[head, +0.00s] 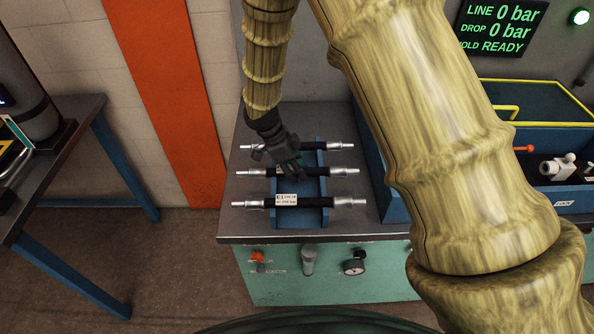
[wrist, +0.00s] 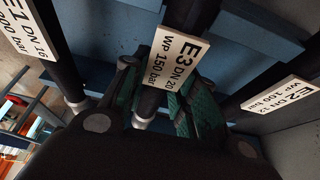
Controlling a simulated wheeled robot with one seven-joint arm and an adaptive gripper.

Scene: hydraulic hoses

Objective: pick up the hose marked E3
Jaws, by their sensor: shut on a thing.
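The hose marked E3 (head: 342,172) is the middle of three black hoses with silver end fittings on a blue rack (head: 316,217). Its white tag shows in the wrist view (wrist: 180,62), reading E3 DN 20, WP 150 bar. My gripper (head: 289,171) is shut around the middle of this hose from above, with a finger on either side near the tag in the wrist view. The hose appears to be still at rack level; a gap beneath it cannot be made out. The gripper hides its middle in the head view.
Hose E1 (head: 325,204) lies in front and hose E2 (head: 336,147) behind, both close to my gripper. A blue bin (head: 555,135) with a yellow rim stands right. A separate table (head: 78,120) is at left. The bench's front edge is below the rack.

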